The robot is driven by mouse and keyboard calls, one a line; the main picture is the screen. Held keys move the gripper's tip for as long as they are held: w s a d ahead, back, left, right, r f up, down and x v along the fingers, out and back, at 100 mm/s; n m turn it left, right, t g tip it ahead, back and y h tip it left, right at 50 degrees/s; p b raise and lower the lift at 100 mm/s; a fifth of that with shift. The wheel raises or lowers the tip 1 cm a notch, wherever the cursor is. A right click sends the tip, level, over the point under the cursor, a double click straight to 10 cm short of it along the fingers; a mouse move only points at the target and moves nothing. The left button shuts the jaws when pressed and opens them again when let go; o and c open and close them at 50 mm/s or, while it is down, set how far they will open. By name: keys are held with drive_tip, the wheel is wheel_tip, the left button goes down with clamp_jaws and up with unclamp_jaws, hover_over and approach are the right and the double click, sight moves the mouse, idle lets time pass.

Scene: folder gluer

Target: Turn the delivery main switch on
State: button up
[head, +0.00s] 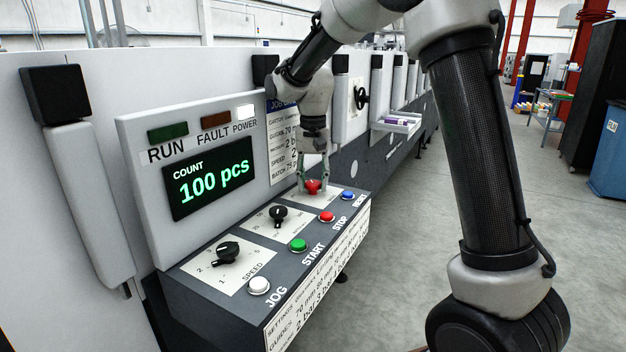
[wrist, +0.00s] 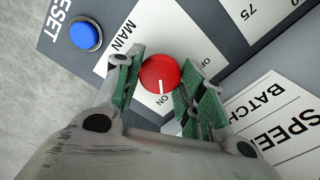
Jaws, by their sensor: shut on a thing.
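The delivery main switch is a red rotary knob (head: 313,186) on a white label plate at the far end of the sloping control panel. In the wrist view the red knob (wrist: 160,73) lies between the green finger pads of my gripper (wrist: 155,85), which is shut on it. A white pointer line on the knob points toward the bottom of that picture. The words MAIN, OFF and ON are printed around it, with ON partly beside the right finger. In the head view my gripper (head: 313,172) reaches down onto the knob from above.
The blue RESET button (wrist: 86,35) is close to the knob. The red STOP button (head: 326,216), green START button (head: 298,244), white JOG button (head: 259,285) and black knobs (head: 278,216) share the panel. A display (head: 208,184) reads 100 pcs. The POWER lamp (head: 246,112) is lit white.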

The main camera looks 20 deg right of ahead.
sight(313, 183)
drive_tip(key=shift+m, duration=0.3)
idle(0.4)
drive_tip(key=o, duration=1)
wheel_tip(313, 183, up, 12)
